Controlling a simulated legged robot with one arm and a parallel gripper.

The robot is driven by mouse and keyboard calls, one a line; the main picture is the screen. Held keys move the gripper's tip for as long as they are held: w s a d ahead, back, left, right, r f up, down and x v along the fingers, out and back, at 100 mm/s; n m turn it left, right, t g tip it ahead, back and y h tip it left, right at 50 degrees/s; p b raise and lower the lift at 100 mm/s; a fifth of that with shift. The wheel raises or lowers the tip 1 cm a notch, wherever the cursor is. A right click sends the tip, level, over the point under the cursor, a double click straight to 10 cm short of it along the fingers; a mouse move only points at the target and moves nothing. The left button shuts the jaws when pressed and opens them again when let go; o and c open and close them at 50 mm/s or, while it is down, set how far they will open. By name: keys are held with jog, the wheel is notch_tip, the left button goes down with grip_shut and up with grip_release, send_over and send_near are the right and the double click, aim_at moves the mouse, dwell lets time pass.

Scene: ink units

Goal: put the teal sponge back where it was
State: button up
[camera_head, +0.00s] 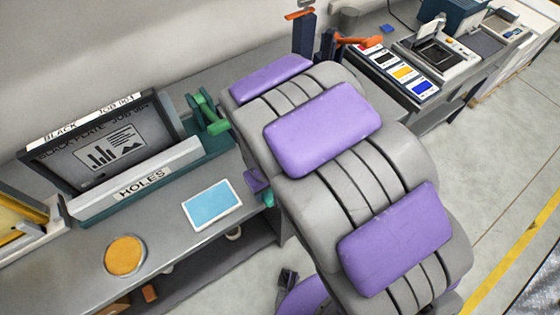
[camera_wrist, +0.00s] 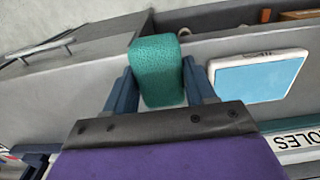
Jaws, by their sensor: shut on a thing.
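My gripper (camera_wrist: 158,76) is shut on the teal sponge (camera_wrist: 158,60), with a dark blue finger on either side of it in the wrist view. The sponge is by the front edge of the grey bench (camera_wrist: 232,46). I cannot tell whether it touches the bench top. In the head view a small teal piece of the sponge (camera_head: 267,199) shows beside my arm, just right of the light blue pad in a white frame (camera_head: 212,205). My arm hides most of the gripper there. The pad also shows right of the sponge in the wrist view (camera_wrist: 258,76).
A black plate in a stand (camera_head: 110,145) with a HOLES label stands at the bench's back. A green clamp-like part (camera_head: 208,115) is at its right end. A round orange disc (camera_head: 125,255) lies near the front edge. Ink pads (camera_head: 400,73) sit on a right-hand bench.

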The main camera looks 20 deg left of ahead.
jog(key=w, duration=0.4)
jog(key=w+b, duration=0.1)
jog(key=w, duration=0.3)
jog(key=w+f, duration=0.1)
jog(key=w, duration=0.3)
jog(key=shift+w+d+f+b, duration=0.1)
jog(key=shift+w+d+b, duration=0.15)
jog(key=shift+b, duration=0.1)
notch_tip(320, 180, down, 4)
jog(key=shift+r+b, duration=0.25)
jog(key=shift+b, duration=0.3)
jog(key=shift+c, duration=0.4)
jog(key=o, duration=1)
jog(key=shift+r, duration=0.1)
notch_tip(320, 180, up, 12)
jog(key=p, duration=0.2)
jog(key=shift+p, duration=0.35)
